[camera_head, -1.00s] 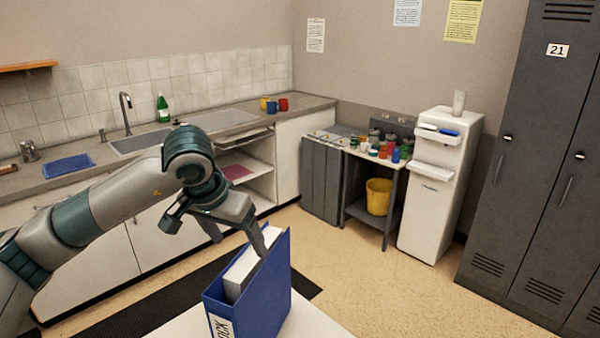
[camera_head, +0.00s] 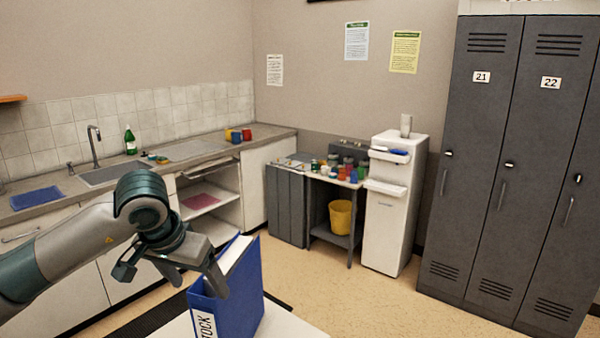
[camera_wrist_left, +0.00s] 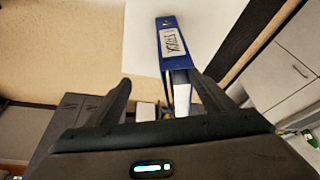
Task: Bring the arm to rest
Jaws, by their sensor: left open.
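My left gripper (camera_head: 196,279) is open, above and beside a blue binder in the head view. The blue binder (camera_head: 240,295) stands upright on a white table top, with white pages inside and a label on its spine. In the left wrist view the binder (camera_wrist_left: 167,62) shows between the open fingers of the gripper (camera_wrist_left: 160,88). I cannot tell from the views whether a finger touches the binder. My right gripper is not in view.
The white table (camera_head: 290,325) surrounds the binder at the bottom. A counter (camera_head: 60,208) with a sink runs along the left wall. A white water dispenser (camera_head: 392,215), a small shelf with a yellow bucket (camera_head: 341,216), and grey lockers (camera_head: 470,160) stand beyond open floor.

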